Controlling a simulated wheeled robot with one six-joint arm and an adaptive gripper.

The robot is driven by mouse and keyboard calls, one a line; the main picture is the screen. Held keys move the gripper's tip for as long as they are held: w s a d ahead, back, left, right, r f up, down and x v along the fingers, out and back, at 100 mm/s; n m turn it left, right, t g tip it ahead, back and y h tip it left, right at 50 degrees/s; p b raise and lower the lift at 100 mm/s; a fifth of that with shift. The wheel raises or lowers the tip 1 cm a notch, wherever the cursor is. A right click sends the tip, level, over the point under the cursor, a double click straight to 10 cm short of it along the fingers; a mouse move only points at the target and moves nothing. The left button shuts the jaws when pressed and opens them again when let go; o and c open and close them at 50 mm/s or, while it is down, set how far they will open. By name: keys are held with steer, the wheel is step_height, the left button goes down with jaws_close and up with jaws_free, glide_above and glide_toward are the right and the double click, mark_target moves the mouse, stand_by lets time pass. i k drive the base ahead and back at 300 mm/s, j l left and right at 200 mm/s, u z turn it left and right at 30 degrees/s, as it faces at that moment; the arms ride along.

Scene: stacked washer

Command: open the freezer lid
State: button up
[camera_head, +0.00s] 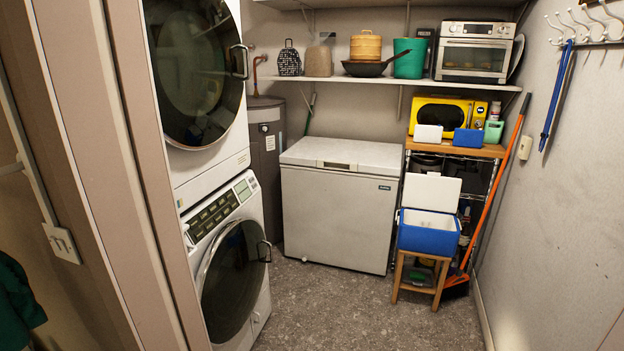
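The white chest freezer (335,219) stands against the back wall, between the grey water heater and a shelf rack. Its flat lid (345,153) is shut, with nothing lying on it. A dark handle or latch (337,165) sits at the middle of the lid's front edge. My gripper and arm are not in view.
Stacked washers (230,282) stand at left, near a door frame (110,150). A blue cooler (428,236) with its lid up sits on a wooden stool (400,272) right of the freezer. A shelf (350,80) hangs above the lid. The grey floor (345,310) before the freezer is clear.

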mark_target(365, 157)
steer(key=i, duration=4.1)
